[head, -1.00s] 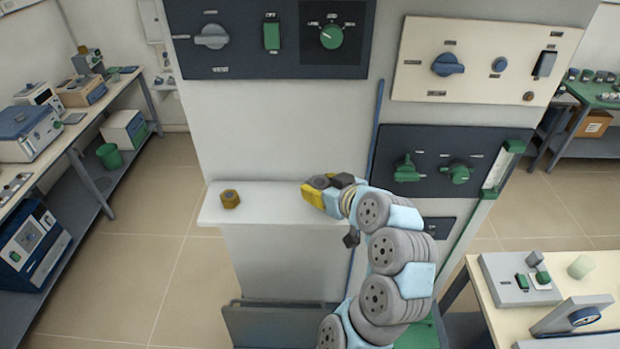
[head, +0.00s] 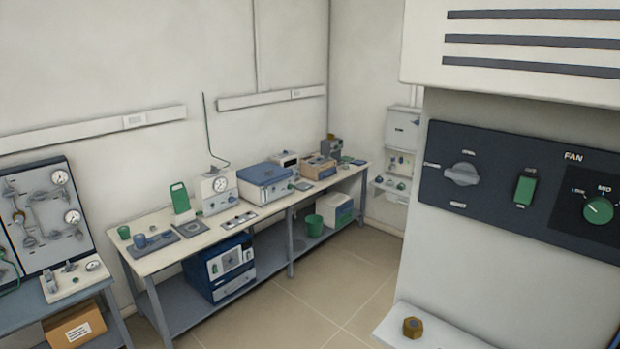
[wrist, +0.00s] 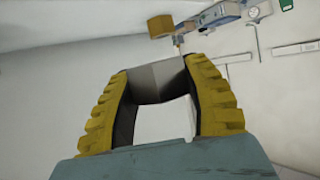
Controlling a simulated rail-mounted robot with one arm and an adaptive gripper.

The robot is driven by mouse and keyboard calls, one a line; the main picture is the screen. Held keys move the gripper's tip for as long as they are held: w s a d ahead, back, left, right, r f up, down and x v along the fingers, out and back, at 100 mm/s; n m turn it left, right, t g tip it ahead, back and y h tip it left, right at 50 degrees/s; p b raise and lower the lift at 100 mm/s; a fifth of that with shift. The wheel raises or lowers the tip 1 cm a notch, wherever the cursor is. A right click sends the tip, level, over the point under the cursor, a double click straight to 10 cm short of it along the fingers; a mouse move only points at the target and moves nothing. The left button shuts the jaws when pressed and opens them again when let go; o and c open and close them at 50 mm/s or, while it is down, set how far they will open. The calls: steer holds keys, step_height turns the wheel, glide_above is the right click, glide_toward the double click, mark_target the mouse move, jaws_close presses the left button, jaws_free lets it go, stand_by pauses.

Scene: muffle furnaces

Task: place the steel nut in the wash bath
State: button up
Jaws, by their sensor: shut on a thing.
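My gripper (wrist: 165,100) shows only in the wrist view, its two yellow ridged fingers shut on a grey steel nut (wrist: 157,78). The nut sits between the fingertips, and much of its side surface is hidden by the fingers. A separate brass-coloured nut (head: 412,327) stands on the white shelf (head: 395,318) in the head view; it also shows beyond the fingers in the wrist view (wrist: 160,26). No thing in view is clearly the wash bath; a blue-lidded bench unit (head: 266,184) stands on the long bench at the back wall.
The long bench (head: 150,262) carries several instruments, with a blue machine (head: 220,266) and a green bin (head: 313,225) on its lower shelf. A panel of valves and gauges (head: 45,215) stands at the left. Tiled floor (head: 310,290) lies clear before the bench.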

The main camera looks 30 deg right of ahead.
steer(key=w+a+f+n+y, duration=0.1)
steer(key=w+a+f, duration=0.35)
steer(key=a, duration=0.35)
steer(key=w+a+f+n+t+y+p, duration=0.1)
steer(key=w+a+f, duration=0.2)
steer(key=w+a, duration=0.35)
steer(key=w+a+f+n+y, duration=0.1)
steer(key=w+a+f, duration=0.2)
steer(key=a, duration=0.6)
steer(key=s+a+f+n+y, duration=0.1)
steer(key=a+f, duration=0.3)
steer(key=a, duration=0.7)
steer(key=s+a+f+n+y, duration=0.1)
steer(key=a+f, duration=0.3)
steer(key=a, duration=0.8)
steer(key=shift+s+n+t+y+p, duration=0.4)
steer(key=shift+n+y, duration=0.2)
steer(key=shift+y, duration=0.2)
steer(key=shift+w+d+f, duration=0.1)
